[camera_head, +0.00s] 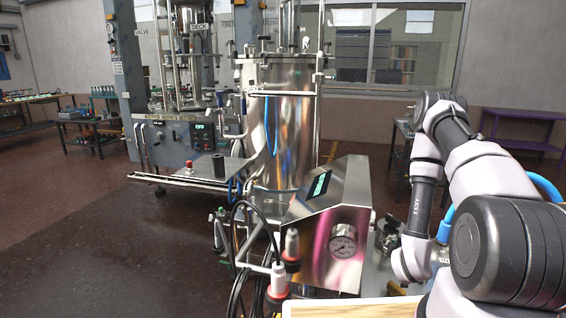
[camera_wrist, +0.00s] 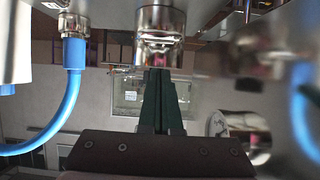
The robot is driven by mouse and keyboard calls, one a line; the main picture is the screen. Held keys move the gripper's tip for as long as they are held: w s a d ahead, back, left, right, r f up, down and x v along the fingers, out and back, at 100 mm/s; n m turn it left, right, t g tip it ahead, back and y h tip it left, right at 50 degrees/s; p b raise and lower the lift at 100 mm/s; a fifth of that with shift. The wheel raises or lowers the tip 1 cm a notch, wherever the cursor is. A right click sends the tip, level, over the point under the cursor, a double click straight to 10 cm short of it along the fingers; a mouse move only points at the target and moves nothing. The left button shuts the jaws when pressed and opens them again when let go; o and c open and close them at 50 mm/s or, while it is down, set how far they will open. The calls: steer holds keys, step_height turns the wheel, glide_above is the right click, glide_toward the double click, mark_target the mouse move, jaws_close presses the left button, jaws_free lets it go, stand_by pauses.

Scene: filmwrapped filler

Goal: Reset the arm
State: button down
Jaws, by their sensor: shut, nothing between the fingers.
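My arm (camera_head: 478,200) reaches in from the right side of the head view. It is bent, with its forearm hanging down beside the steel machine. In the wrist view my gripper (camera_wrist: 163,78) shows as two dark fingers pressed together, shut and empty. Its tips appear close to a shiny round metal fitting (camera_wrist: 160,42); I cannot tell whether they touch. In the head view the fingers cannot be made out at the end of the arm.
Blue hoses (camera_wrist: 72,98) and metal fittings crowd the wrist view. A light wooden edge (camera_head: 350,307) lies in front. Open floor (camera_head: 90,240) is at left.

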steer(key=w+r+m+g, duration=0.1)
steer(key=w+r, duration=0.3)
steer(key=r, duration=0.7)
steer(key=w+r+m, duration=0.2)
steer(key=w+r, duration=0.2)
steer(key=r, duration=0.7)
steer(key=s+a+r+g+y, duration=0.1)
steer(key=s+a+r, duration=0.2)
steer(key=r, duration=0.4)
steer(key=s+a+r+g+y, duration=0.1)
steer(key=s+a+r, duration=0.2)
steer(key=r, duration=0.5)
steer(key=s+a+r+y, duration=0.1)
steer(key=s+r, duration=0.3)
steer(key=s, duration=0.4)
steer(key=s+a+r+n+g+y, duration=0.1)
steer(key=s+a+r, duration=0.3)
steer(key=s, duration=0.3)
steer(key=s+a+r+n+g+y, duration=0.1)
steer(key=s+r, duration=0.3)
steer(key=s, duration=0.4)
steer(key=shift+s+a+r+y, duration=0.2)
steer(key=shift+s+a+y, duration=0.1)
steer(key=shift+a, duration=0.45)
